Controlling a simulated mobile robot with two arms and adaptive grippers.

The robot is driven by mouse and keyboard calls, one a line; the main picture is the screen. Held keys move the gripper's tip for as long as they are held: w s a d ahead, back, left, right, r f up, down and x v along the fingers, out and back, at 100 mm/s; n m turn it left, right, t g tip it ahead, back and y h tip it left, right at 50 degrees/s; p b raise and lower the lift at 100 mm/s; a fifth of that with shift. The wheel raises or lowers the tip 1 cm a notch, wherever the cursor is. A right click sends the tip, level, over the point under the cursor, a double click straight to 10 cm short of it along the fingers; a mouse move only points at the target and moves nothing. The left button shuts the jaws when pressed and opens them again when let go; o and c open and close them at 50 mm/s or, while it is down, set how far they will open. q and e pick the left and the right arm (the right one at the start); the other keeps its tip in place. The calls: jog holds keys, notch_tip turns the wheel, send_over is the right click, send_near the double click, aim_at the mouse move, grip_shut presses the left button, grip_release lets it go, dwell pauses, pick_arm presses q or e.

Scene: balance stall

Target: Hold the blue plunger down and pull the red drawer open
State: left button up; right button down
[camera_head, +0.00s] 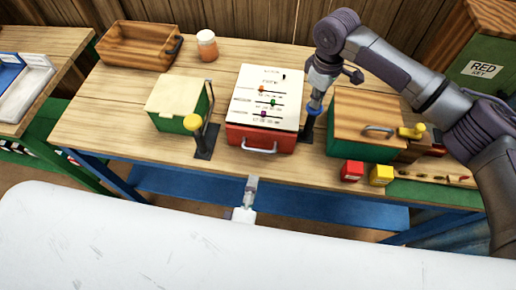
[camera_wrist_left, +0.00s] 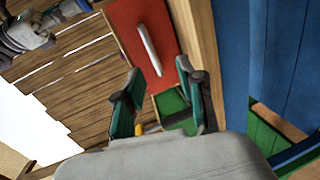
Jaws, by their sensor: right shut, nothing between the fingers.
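The red drawer (camera_head: 246,136) is the lower front of a white-topped box at the table's middle. It looks shut, with a silver handle (camera_head: 260,150). The blue plunger (camera_head: 314,107) stands on a dark base just right of the box. My right gripper (camera_head: 318,90) is shut, pointing down over the plunger's top and seemingly touching it; how far the plunger is down is unclear. My left gripper (camera_head: 253,182) is in front of the table edge, facing the drawer. In the left wrist view its fingers (camera_wrist_left: 157,82) are open and empty, with the handle (camera_wrist_left: 149,48) ahead between them.
A yellow plunger (camera_head: 193,122) and a green box with a cream lid (camera_head: 178,96) stand left of the drawer box. A wood-lidded green box (camera_head: 365,112), a red cube (camera_head: 352,171) and a yellow cube (camera_head: 380,175) are to the right. The tabletop's front left is clear.

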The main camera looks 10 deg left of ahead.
aim_at(258, 150)
pick_arm(q)
jog(key=shift+n+y, duration=0.3)
jog(key=shift+n, duration=0.2)
jog(key=x, duration=0.4)
jog(key=r+x, duration=0.1)
jog(key=x, duration=0.6)
jog(key=shift+w+a+r, duration=0.2)
jog(key=shift+w+r, duration=0.05)
jog(key=shift+w, duration=0.35)
grip_shut()
jog(key=shift+s, duration=0.15)
